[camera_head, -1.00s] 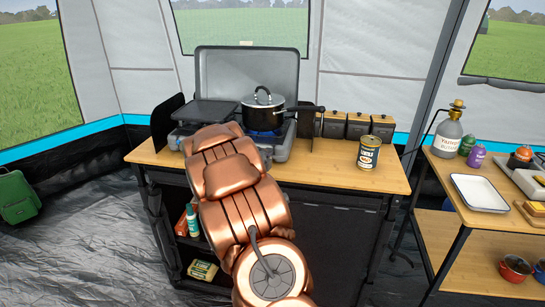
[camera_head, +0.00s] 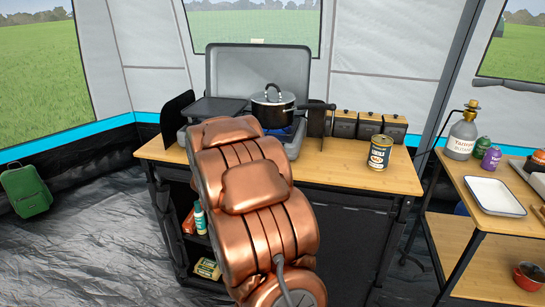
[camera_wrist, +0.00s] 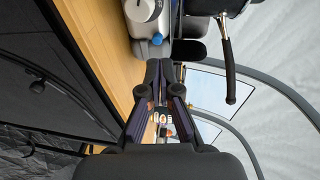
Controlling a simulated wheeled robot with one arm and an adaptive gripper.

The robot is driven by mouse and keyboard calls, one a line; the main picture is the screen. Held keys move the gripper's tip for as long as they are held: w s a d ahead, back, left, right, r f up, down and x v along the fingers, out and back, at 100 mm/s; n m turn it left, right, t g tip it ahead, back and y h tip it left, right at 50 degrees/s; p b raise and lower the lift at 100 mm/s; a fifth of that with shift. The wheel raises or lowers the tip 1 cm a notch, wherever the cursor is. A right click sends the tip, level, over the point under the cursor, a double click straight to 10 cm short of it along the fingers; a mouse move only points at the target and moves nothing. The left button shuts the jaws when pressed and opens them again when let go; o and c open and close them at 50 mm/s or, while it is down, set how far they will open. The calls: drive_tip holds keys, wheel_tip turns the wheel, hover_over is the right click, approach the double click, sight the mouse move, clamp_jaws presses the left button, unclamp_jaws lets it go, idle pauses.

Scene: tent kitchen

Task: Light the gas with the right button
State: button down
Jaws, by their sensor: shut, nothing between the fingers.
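The gas stove (camera_head: 294,147) stands on the wooden counter with its grey lid raised. A lidded black pot (camera_head: 268,112) sits on its right burner, and blue flame (camera_head: 284,132) shows beneath it. My copper arm covers most of the stove's front in the head view, hiding the buttons and my gripper. In the wrist view my gripper (camera_wrist: 161,72) is shut and empty, its tips close to the stove front. A pale round knob (camera_wrist: 143,10) shows at the top there, beyond the fingertips. Whether the gripper touches a button I cannot tell.
A labelled can (camera_head: 380,152) stands on the counter to the right, with dark wooden-lidded canisters (camera_head: 369,124) behind it. The pot's black handle (camera_wrist: 229,70) juts out in the wrist view. A side table at the right holds a white tray (camera_head: 494,196) and a bottle (camera_head: 461,136).

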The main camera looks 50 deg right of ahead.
drive_tip(key=shift+v, duration=3)
drive_tip(key=shift+f, duration=0.1)
